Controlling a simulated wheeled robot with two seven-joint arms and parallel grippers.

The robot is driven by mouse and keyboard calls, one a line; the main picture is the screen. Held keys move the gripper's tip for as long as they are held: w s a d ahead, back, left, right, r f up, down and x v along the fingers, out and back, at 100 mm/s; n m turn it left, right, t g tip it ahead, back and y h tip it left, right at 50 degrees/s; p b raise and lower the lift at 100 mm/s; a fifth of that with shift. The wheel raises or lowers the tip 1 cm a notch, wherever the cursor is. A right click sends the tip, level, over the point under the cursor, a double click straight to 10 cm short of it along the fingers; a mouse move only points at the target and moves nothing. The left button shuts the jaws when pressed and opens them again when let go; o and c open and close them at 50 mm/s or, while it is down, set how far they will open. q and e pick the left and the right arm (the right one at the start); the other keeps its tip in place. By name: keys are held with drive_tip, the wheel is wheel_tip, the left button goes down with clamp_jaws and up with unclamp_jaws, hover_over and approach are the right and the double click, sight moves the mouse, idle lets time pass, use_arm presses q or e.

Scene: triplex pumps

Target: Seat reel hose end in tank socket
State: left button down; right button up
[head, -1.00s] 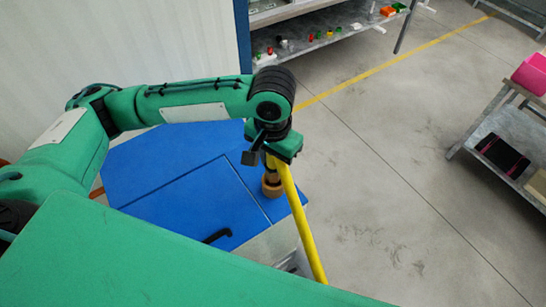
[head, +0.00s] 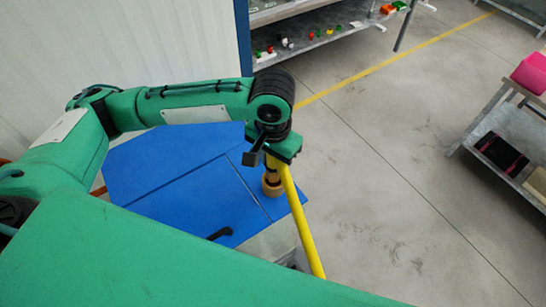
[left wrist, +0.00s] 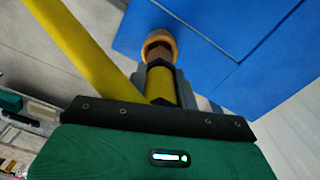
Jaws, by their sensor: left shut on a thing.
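The blue tank (head: 165,165) stands below my left arm. Its tan, ring-shaped socket (head: 271,188) is near the tank's right edge and also shows in the left wrist view (left wrist: 158,37). My left gripper (head: 270,158) is over the socket, shut on the hose end (left wrist: 160,84), which has a yellow band and a brown tip. The tip lines up with the socket and appears to meet its opening; I cannot tell how deep it sits. The yellow hose (head: 300,222) runs down from the gripper in the head view. My right gripper is not in view.
A black handle (head: 220,233) is on the tank's front part. A shelf (head: 330,38) with small coloured parts is at the back, and a grey rack (head: 512,140) is at the right. The floor (head: 400,150) between them is clear.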

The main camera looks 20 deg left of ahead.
use_arm(q)
drive_tip(key=shift+f, duration=0.55)
drive_tip(key=shift+r, duration=0.1)
drive_tip(key=shift+r+p, duration=0.3)
drive_tip(key=shift+p, duration=0.35)
drive_tip(key=shift+f, duration=0.1)
idle(0.4)
drive_tip(key=shift+p, duration=0.65)
idle(0.5)
drive_tip(key=shift+p, duration=0.6)
